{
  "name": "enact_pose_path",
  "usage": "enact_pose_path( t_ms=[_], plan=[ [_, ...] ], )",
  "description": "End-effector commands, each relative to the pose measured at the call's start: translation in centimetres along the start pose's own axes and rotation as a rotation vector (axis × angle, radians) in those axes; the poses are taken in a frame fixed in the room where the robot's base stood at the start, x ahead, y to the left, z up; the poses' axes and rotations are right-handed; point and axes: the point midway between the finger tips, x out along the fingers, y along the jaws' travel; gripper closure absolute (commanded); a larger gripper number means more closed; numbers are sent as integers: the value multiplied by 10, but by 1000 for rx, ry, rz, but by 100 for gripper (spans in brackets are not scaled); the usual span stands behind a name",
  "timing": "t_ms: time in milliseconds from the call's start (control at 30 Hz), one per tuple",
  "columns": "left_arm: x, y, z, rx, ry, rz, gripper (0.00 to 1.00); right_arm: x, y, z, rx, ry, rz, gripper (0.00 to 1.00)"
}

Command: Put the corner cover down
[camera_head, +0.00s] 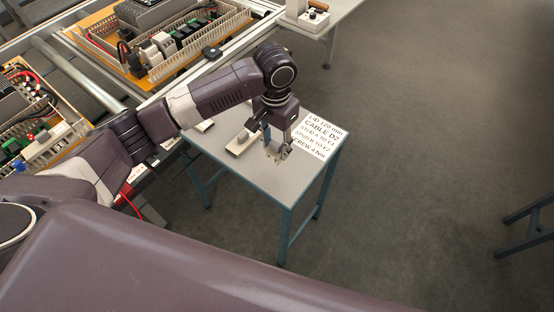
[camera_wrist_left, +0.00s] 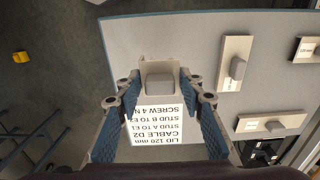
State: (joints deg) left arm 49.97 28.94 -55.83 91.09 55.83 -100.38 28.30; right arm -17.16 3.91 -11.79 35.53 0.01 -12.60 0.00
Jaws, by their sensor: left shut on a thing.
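My left gripper (camera_head: 279,151) is over the small grey-topped table (camera_head: 227,163), pointing down. In the left wrist view its two blue-padded fingers (camera_wrist_left: 160,86) are on either side of the grey block on top of a small beige cover (camera_wrist_left: 147,67). I take this to be the corner cover, and the gripper is shut on it. The cover is close to the tabletop near an edge; I cannot tell whether it touches. My right gripper is not in view.
A printed sheet (camera_head: 323,128) lies on the table beside the gripper. A beige cover with a grey block (camera_head: 241,143) lies to the left in the head view; more covers show in the wrist view (camera_wrist_left: 270,123). A panel with wiring ducts (camera_head: 160,50) stands behind.

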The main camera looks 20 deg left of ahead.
Motion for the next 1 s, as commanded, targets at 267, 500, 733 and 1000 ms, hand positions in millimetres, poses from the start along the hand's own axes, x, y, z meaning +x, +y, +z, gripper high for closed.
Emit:
enact_pose_path(
  t_ms=[267,500,733,1000],
  plan=[
    [36,0,0,-1,0,0,81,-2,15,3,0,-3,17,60],
    [69,0,0,-1,-1,1,81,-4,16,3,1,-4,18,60],
    [77,-1,-1,0,2,0,81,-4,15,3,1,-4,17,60],
    [79,-1,-1,0,1,0,59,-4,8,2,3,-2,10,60]
  ],
)
